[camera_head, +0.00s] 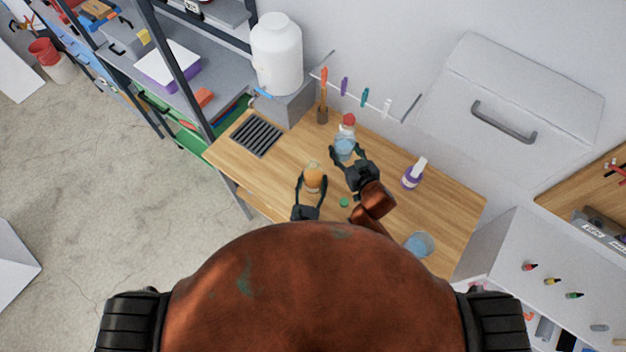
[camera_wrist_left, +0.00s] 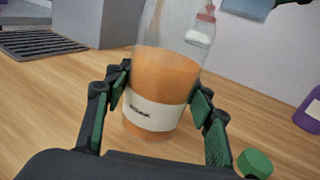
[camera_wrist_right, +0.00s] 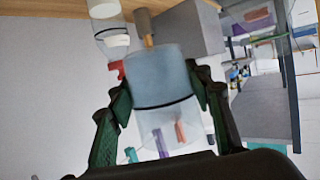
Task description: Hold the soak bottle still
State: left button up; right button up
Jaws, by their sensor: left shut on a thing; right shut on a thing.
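The soak bottle (camera_head: 313,175) is clear with orange liquid and a white label; the label shows in the left wrist view (camera_wrist_left: 153,114). It looks upright on the table, its top out of the left wrist view. My left gripper (camera_head: 309,188) is shut around it, one finger on each side. My right gripper (camera_head: 349,160) is shut on a clear beaker (camera_head: 344,148) of pale blue liquid, also in the right wrist view (camera_wrist_right: 162,80). The beaker appears held above the table, behind and right of the bottle. A green cap (camera_head: 344,202) lies on the table nearby.
A red-capped bottle (camera_head: 348,121) stands behind the beaker. A purple bottle (camera_head: 411,178) and a cup of blue liquid (camera_head: 418,245) stand to the right. A black grate (camera_head: 256,134) and a large white jug (camera_head: 277,55) are at the left. The table's left front is bare.

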aim_at(343, 154)
jog(key=shift+f, duration=1.55)
jog(key=shift+r, duration=0.1)
jog(key=shift+c, duration=0.2)
jog(key=shift+o, duration=0.2)
jog(key=shift+s+a+r+n+t+h, duration=0.25)
jog(key=shift+a+r+n+t+h, duration=0.15)
jog(key=shift+n, duration=0.35)
jog(key=shift+s+a+r+n+t+h, duration=0.25)
jog(key=shift+a+r+n, duration=0.2)
jog(key=shift+n, duration=0.3)
jog(key=shift+s+a+r+n+t+h, duration=0.15)
jog(key=shift+a+r+n+t+h, duration=0.1)
jog(key=shift+a+r+n, duration=0.25)
jog(key=shift+s+a+r+n+t+h, duration=0.15)
jog(key=shift+a+r+n+h, duration=0.1)
jog(key=shift+n, duration=0.35)
jog(key=shift+a, duration=0.1)
jog(key=shift+s+a+r+n+t, duration=0.1)
jog(key=shift+r+n+t, duration=0.25)
jog(key=shift+r+n, duration=0.35)
jog(key=shift+r+n+t+h, duration=0.35)
jog(key=shift+r+n+t, duration=0.4)
jog(key=shift+n, duration=0.75)
jog(key=shift+c, duration=0.2)
jog(key=shift+s+a+r+n+t, duration=0.15)
jog(key=shift+r+n+t, duration=0.2)
jog(key=shift+r+n, duration=0.6)
